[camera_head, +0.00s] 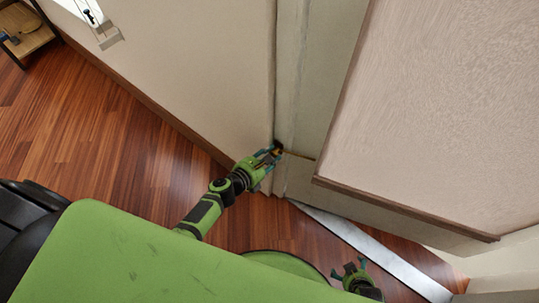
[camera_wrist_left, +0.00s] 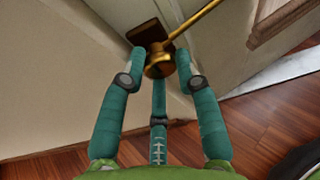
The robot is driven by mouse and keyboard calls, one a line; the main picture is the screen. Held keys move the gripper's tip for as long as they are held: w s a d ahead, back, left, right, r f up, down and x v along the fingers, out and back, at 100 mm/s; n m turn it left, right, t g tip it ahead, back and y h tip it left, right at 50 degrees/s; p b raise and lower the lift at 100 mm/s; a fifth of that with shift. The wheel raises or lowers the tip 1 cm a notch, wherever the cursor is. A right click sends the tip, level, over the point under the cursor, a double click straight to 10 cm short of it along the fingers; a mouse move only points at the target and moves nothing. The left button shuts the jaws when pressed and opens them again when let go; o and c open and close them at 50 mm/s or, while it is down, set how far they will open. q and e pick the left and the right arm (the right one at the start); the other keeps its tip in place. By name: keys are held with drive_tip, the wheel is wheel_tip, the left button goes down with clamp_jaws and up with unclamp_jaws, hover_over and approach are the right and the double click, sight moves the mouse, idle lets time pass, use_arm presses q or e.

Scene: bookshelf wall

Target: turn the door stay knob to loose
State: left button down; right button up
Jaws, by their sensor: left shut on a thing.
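The door stay knob (camera_wrist_left: 158,66) is a round brass knob in front of a dark brown plate (camera_wrist_left: 147,32). A thin brass rod (camera_wrist_left: 198,20) runs from it to the upper right. My left gripper (camera_wrist_left: 160,58) has teal fingers on both sides of the knob and is shut on it. In the head view my left gripper (camera_head: 275,152) reaches the pale frame at the wall edge, and its fingers mostly hide the knob. My right gripper (camera_head: 349,267) is low in the head view, away from the knob, with its fingers spread and nothing visible between them.
A large pinkish panel (camera_head: 440,100) with a brown lower edge stands right of the pale frame (camera_head: 306,80). A beige wall (camera_head: 190,70) rises at the left. A metal floor strip (camera_head: 375,250) crosses the wooden floor (camera_head: 90,115), which is open at the left.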

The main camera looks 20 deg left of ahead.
use_arm(q)
drive_tip(key=shift+a, duration=0.1)
drive_tip(key=c, duration=0.9)
unclamp_jaws()
drive_tip(key=v, duration=0.8)
